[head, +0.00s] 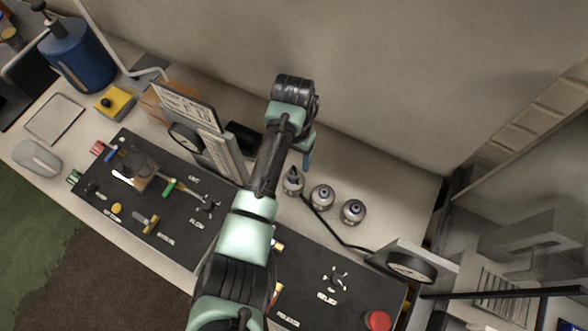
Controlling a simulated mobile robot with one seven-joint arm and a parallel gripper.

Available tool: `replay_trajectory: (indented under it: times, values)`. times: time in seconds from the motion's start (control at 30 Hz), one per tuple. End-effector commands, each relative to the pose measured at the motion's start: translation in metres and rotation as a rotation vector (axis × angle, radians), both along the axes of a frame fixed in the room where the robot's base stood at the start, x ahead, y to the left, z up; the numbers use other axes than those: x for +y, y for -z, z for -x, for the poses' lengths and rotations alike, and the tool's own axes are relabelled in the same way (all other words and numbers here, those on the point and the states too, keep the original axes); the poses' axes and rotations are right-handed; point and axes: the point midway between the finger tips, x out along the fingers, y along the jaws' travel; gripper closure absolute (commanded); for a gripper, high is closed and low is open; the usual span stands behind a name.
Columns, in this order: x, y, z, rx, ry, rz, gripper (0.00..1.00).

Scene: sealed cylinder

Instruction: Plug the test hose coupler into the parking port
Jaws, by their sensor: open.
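My gripper (307,158) points down above the back of the bench, at the end of my green and black arm. Only a blue finger shows clearly, and nothing shows held in it. Just below it in the picture stand three round silver fittings in a row: a left one (293,183), a middle one (322,197) and a right one (353,212). A black hose (326,226) runs from beside the left fitting toward the gauge at lower right. I cannot tell for sure which part is the hose coupler or which is the parking port.
A black panel (150,229) with valves and labels lies at left. A gauge box (412,266) and a red button (377,320) are at lower right. An upright sign and gauge stand left of my arm. A blue canister (80,55) is at far left. The wall borders the bench.

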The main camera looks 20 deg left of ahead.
Motion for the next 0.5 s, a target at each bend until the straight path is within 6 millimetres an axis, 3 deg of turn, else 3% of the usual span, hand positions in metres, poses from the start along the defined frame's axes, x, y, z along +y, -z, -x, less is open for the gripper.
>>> replay_trajectory:
  times: [0.5]
  values:
    - [0.0, 0.057, 0.0, 0.0, 0.001, 0.0, 0.32]
